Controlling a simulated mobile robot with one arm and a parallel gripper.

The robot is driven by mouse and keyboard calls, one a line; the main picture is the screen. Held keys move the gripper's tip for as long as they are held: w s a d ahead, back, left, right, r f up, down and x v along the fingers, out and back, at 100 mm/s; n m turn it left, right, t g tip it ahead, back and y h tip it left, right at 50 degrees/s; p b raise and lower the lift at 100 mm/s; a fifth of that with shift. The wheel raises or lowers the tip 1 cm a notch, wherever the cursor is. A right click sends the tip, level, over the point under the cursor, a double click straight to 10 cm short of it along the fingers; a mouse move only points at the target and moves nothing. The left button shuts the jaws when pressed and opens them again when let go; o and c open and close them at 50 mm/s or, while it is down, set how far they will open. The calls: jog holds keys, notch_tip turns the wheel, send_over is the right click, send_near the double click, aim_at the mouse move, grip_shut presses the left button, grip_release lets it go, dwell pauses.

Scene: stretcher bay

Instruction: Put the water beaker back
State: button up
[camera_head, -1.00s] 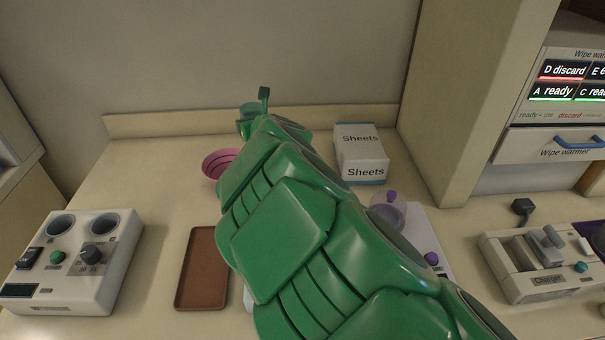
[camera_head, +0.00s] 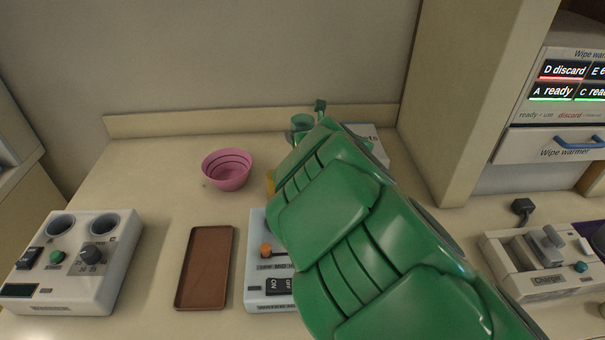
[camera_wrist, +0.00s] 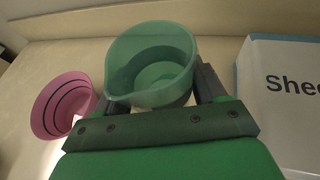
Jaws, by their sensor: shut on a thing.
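The green, see-through beaker (camera_wrist: 150,60) with a pouring lip is between the fingers of my gripper (camera_wrist: 158,90) in the wrist view. My gripper is shut on it and the beaker looks roughly upright. In the head view only a small part of the beaker (camera_head: 301,121) shows at the end of my green arm, near the back of the counter and in front of the wall. I cannot tell how much water is in it, or how far its base is from the counter.
A pink bowl (camera_head: 228,169) stands to the left of the beaker; the Sheets box (camera_head: 372,141) is close on the right. A brown tray (camera_head: 205,267), a pale blue switch device (camera_head: 256,284) and a two-well unit (camera_head: 75,258) stand in front. Counter around the bowl is clear.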

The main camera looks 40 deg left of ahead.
jog(key=shift+f, duration=5)
jog(key=shift+f, duration=0.1)
jog(key=o, duration=1.1)
jog(key=shift+o, duration=0.2)
jog(key=shift+d, duration=0.1)
jog(key=shift+v, duration=6)
